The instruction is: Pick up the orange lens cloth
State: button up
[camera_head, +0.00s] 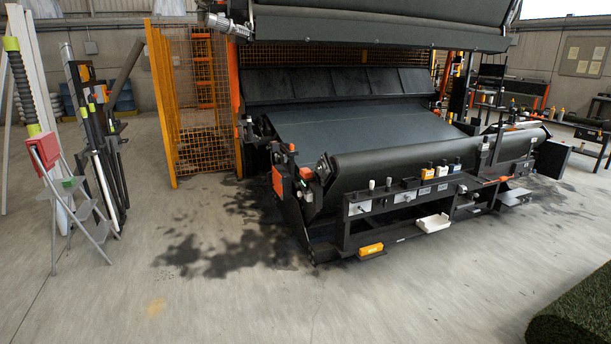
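I cannot pick out the orange lens cloth for certain. A small flat orange-red patch (495,181) lies toward the right end of the machine's front ledge and may be it, but it is too small to tell. A yellow-orange box-shaped item (370,249) sits low at the front of the machine. An orange and white item (427,174) stands on the ledge above. My gripper is not in view.
The large dark roller machine (360,130) fills the middle. A white tray (433,223) sits on its low front shelf. A grey stepladder (82,205) and an orange mesh fence (200,95) stand left. A turf roll (575,312) is at lower right. The front floor is clear.

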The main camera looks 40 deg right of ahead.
aim_at(306, 173)
jog(key=i+l+z, duration=0.35)
jog(key=i, duration=0.25)
jog(key=i+l+z, duration=0.35)
jog(key=i, duration=0.3)
jog(key=i+z, duration=0.35)
jog(key=i, duration=0.3)
jog(key=i+u, duration=0.1)
jog(key=i, duration=0.45)
jog(key=i+l+u, duration=0.15)
jog(key=i, duration=0.4)
jog(key=i+l+u, duration=0.1)
jog(key=i, duration=0.5)
jog(key=i+l+u, duration=0.2)
jog(key=i+u, duration=0.25)
jog(key=i+l+u, duration=0.3)
jog(key=u, duration=0.15)
jog(key=i+l+u, duration=0.4)
jog(key=l+u, duration=0.15)
jog(key=l, duration=0.2)
jog(key=i, duration=0.05)
